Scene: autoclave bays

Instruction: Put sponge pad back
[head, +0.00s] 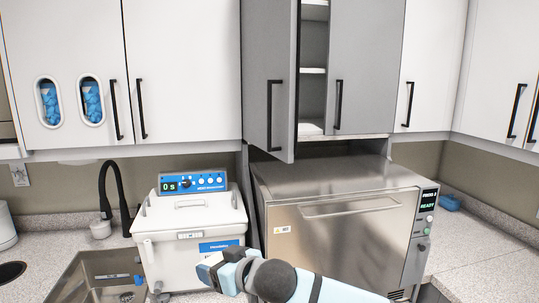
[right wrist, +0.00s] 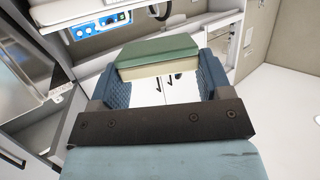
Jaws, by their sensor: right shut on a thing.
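The sponge pad (right wrist: 160,50), green on one face and cream on the other, is held between the blue fingers of my right gripper (right wrist: 158,72) in the right wrist view. In the head view my right gripper (head: 226,268) is at the bottom centre, in front of the white bath unit and the steel autoclave. The light end of the sponge pad (head: 207,266) shows at its tip. My left gripper is not in view.
A steel autoclave (head: 340,235) with a lit panel stands at centre right. A white bath unit (head: 190,220) stands beside the sink (head: 75,290). A grey cabinet door (head: 268,85) above stands ajar, with shelves behind. A blue item (head: 449,202) lies on the right counter.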

